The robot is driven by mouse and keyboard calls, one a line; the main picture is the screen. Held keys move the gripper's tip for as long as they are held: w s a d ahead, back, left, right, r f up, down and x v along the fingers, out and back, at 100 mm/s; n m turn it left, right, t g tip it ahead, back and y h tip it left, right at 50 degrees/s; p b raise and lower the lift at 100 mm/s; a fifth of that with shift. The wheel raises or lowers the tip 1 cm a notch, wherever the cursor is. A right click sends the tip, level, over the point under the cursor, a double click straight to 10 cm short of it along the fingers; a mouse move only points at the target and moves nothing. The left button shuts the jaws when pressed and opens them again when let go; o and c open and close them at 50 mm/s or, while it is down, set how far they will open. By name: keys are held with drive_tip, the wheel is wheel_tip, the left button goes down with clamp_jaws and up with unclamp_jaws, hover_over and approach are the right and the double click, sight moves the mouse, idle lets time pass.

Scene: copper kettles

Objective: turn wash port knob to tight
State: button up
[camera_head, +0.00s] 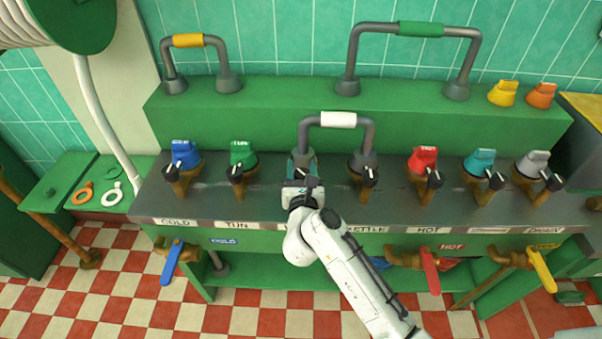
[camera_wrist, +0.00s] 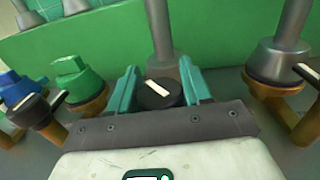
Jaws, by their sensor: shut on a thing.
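My gripper (camera_head: 302,183) is at the third port from the left on the grey bench. In the wrist view its two teal fingers (camera_wrist: 160,84) stand on either side of a round black knob (camera_wrist: 150,101) with a white pointer bar and are shut on it. The pointer bar slants down to the right in that view. I take this as the wash port knob; my arm hides most of its label. A grey bridge pipe with a white grip (camera_head: 338,120) rises behind it, with one end at this port and the other at the port to the right.
Blue (camera_head: 184,153) and green (camera_head: 242,153) caps stand on ports to the left. Red (camera_head: 423,158), teal (camera_head: 479,161) and grey (camera_head: 532,163) caps stand to the right. Lever valves hang along the front, including a red lever (camera_head: 430,270).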

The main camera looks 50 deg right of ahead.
drive_tip(key=m+g+h+b, duration=0.1)
drive_tip(key=m+g+b, duration=0.1)
drive_tip(key=m+g+h+b, duration=0.1)
drive_tip(key=m+g+b, duration=0.1)
drive_tip(key=g, duration=0.1)
drive_tip(key=m+g+h+b, duration=0.2)
drive_tip(key=g, duration=0.1)
drive_tip(key=shift+s+d+f, duration=0.15)
drive_tip(key=shift+s+f, duration=0.1)
drive_tip(key=m+g+b, duration=0.2)
drive_tip(key=g, duration=0.1)
drive_tip(key=shift+s+r+g+h+b, duration=0.15)
drive_tip(key=shift+s+g+h+b, duration=0.05)
drive_tip(key=shift+g+h+b, duration=0.1)
drive_tip(key=shift+r, duration=0.1)
drive_tip(key=o, duration=1)
drive_tip(key=shift+c, duration=0.2)
drive_tip(key=a+b, duration=0.1)
drive_tip(key=a, duration=0.9)
drive_tip(key=shift+a+b, duration=0.35)
drive_tip(key=shift+a, duration=0.05)
